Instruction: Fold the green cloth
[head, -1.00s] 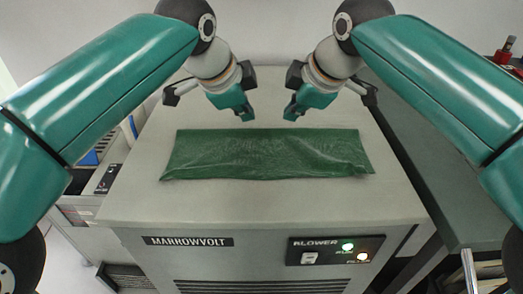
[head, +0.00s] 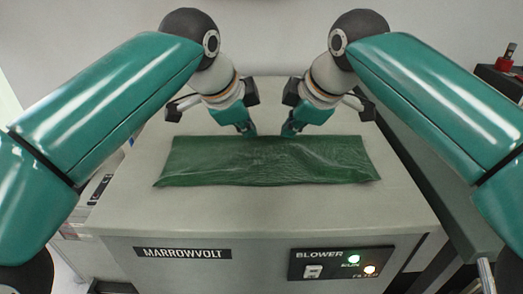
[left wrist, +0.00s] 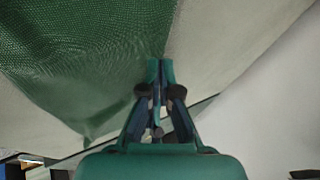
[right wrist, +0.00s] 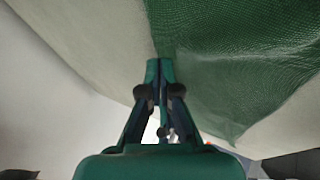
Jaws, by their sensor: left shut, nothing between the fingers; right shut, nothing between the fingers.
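The green cloth (head: 262,163) lies as a long, narrow strip across the grey cabinet top in the head view, slightly wrinkled. My left gripper (head: 250,132) is at its far edge, left of the middle. My right gripper (head: 287,133) is at the same far edge, a little to the right. Both grippers are shut and empty. In the left wrist view the cloth (left wrist: 85,65) is left of the shut fingertips (left wrist: 160,65). In the right wrist view the cloth (right wrist: 230,70) is right of the shut fingertips (right wrist: 160,65). I cannot tell whether the tips touch it.
The grey cabinet top (head: 262,210) is bare in front of the cloth and at both sides. Its front carries a MARROWVOLT label (head: 182,252) and a blower panel (head: 341,262) with lit lamps. A dark surface with a red item (head: 505,60) stands at the right.

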